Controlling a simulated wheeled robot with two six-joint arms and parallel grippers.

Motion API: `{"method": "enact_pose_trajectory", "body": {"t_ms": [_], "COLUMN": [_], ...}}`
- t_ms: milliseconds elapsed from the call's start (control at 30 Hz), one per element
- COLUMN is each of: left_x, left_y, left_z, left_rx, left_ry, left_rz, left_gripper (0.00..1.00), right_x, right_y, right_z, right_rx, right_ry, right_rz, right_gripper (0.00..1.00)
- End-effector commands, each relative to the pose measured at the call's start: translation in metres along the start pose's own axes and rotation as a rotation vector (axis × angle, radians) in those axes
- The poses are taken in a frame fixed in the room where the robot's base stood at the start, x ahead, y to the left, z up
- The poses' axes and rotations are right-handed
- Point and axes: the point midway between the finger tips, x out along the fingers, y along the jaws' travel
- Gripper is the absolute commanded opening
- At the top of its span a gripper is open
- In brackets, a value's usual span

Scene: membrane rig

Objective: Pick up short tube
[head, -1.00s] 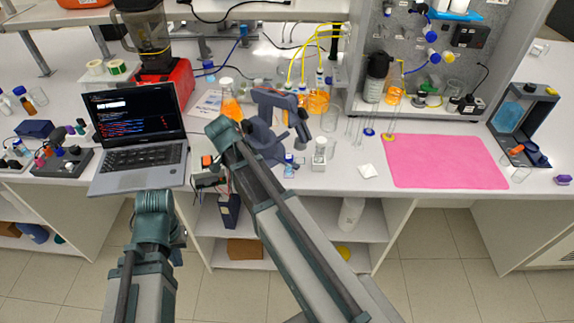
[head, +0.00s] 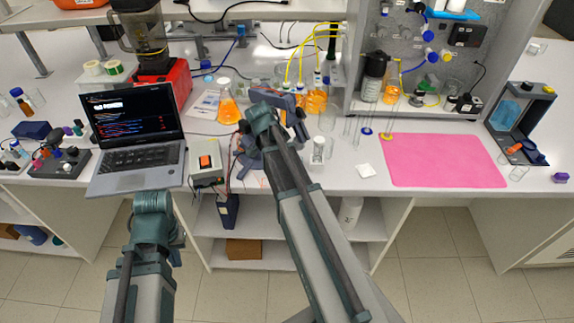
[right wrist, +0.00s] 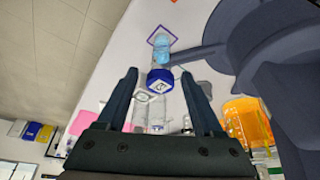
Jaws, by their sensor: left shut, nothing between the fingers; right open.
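Several clear thin tubes stand or lie at the back of the bench in the head view, one with a blue end (head: 367,131) and one with a yellow end (head: 386,136). I cannot tell which is the short tube. My right gripper (right wrist: 159,75) is open and empty in the right wrist view. A blue-capped vial (right wrist: 160,80) shows ahead between its fingers, apart from them. In the head view, my right arm hides its fingertips and that vial. My left gripper (head: 153,203) is shut and empty, low in front of the laptop; its fingertips are hard to see.
A dark blue stand (head: 247,155) is close to my right gripper. The pink mat (head: 442,160) is bare.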

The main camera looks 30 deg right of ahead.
Motion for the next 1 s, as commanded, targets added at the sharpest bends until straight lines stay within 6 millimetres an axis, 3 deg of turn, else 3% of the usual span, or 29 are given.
{"method": "enact_pose_trajectory", "body": {"t_ms": [33,200,567,933,1000], "left_x": [0.013,0.026,0.028,0.028,0.028], "left_y": [0.001,0.003,0.003,0.003,0.003], "left_z": [-0.001,-0.002,-0.002,-0.002,-0.002], "left_rx": [0.0,0.0,0.0,0.0,0.0], "left_ry": [0.0,0.0,0.0,0.0,0.0], "left_rz": [0.0,0.0,0.0,0.0,0.0], "left_gripper": [0.0,0.0,0.0,0.0,0.0], "right_x": [0.013,0.027,0.03,0.029,0.029], "right_y": [0.0,0.0,0.0,0.0,0.0], "right_z": [0.002,0.002,0.001,0.001,0.001], "right_rx": [0.0,-0.001,-0.001,-0.001,-0.001], "right_ry": [0.0,0.0,0.0,0.0,0.0], "right_rz": [0.0,0.0,-0.001,0.0,0.0], "right_gripper": [0.68,0.68,0.68,0.05,0.0]}}
